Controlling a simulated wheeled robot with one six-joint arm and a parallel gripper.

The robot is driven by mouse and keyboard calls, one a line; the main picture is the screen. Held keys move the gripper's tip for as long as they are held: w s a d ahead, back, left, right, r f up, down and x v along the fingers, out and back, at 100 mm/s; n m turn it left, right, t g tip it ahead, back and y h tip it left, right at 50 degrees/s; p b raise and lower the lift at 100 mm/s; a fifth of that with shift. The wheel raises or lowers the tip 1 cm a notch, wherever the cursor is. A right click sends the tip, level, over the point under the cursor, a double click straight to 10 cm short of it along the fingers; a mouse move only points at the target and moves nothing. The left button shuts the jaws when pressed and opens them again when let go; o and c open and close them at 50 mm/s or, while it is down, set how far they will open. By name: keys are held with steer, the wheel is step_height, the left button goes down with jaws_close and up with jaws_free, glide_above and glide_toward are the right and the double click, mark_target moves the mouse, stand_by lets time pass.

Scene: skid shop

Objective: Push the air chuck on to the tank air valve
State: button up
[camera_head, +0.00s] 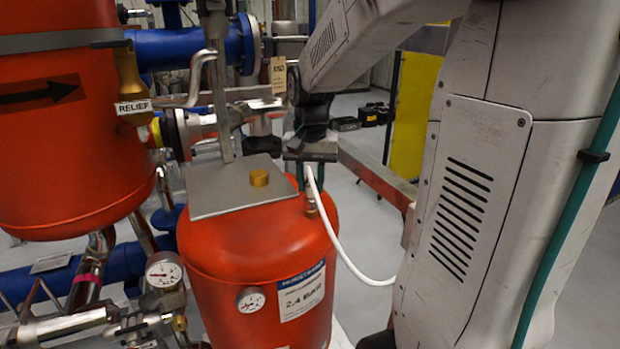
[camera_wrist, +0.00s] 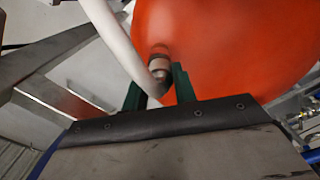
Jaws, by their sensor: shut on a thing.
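The red tank (camera_head: 250,245) stands at the centre, with a pale grey plate on top. My gripper (camera_head: 309,184) points down at the tank's right shoulder, its green fingers shut on the air chuck (camera_head: 309,182). A white hose runs from the chuck. The small brass tank air valve (camera_head: 311,210) shows just below the fingers. In the wrist view, my gripper (camera_wrist: 158,84) holds the metal chuck (camera_wrist: 159,70) between the fingers, against the red tank (camera_wrist: 230,45) behind. The chuck and valve look in line; I cannot tell whether they touch.
The white hose (camera_head: 350,258) loops right towards my arm. A larger red vessel (camera_head: 60,140), a relief valve (camera_head: 131,90) and gauges (camera_head: 163,270) stand left. A red-brown rail (camera_head: 375,175) runs behind.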

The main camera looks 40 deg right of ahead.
steer(key=shift+f, duration=0.1)
stand_by(0.3)
steer(key=o, duration=1.2)
steer(key=shift+c, duration=0.2)
steer(key=shift+r, duration=3.75)
